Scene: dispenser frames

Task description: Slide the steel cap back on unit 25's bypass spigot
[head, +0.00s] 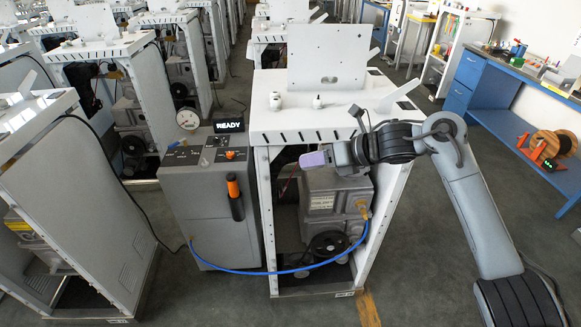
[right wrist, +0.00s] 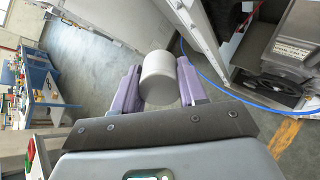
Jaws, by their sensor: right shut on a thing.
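The steel cap (right wrist: 160,77) is a smooth grey cylinder held between the purple fingers of my right gripper (right wrist: 159,82) in the right wrist view. In the head view my right gripper (head: 314,159) is in front of the grey pump unit (head: 330,196), near its top, under the white frame's top plate. The cap cannot be made out there. A brass fitting (head: 362,207) with a blue hose is on the unit's right side. I cannot tell which part is the bypass spigot, and no number 25 is readable. My left gripper is not in view.
A grey cabinet (head: 208,210) with a READY display (head: 229,125) stands left of the frame. The blue hose (head: 290,272) runs low across the front. Frame posts (head: 389,215) flank the unit. A blue bench (head: 520,95) is at the right; the floor between is open.

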